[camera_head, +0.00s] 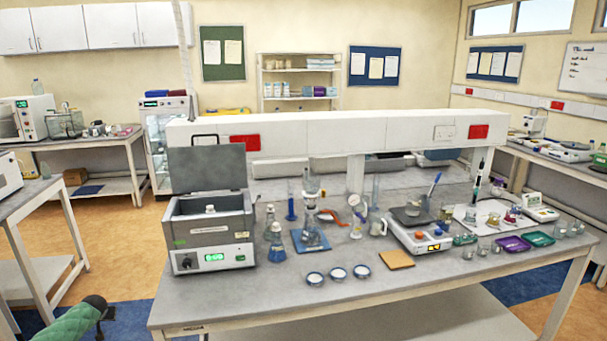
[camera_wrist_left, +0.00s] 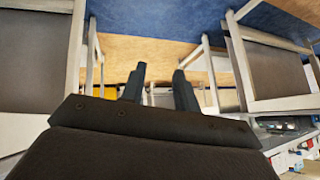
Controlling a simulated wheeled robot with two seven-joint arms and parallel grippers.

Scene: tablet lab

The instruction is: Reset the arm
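My left arm (camera_head: 75,322), green with a dark end, shows at the bottom left of the head view, low and left of the lab table (camera_head: 350,300). In the left wrist view my left gripper (camera_wrist_left: 159,70) has its two dark fingers apart with nothing between them. It points across open floor and appears clear of any object. My right arm and gripper are in neither view.
A grey box with a raised lid (camera_head: 213,258) stands at the table's left end. Three small dishes (camera_head: 338,274), a hot plate (camera_head: 420,238) and several pieces of glassware stand to its right. A side table (camera_head: 38,200) is at the left, with floor between.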

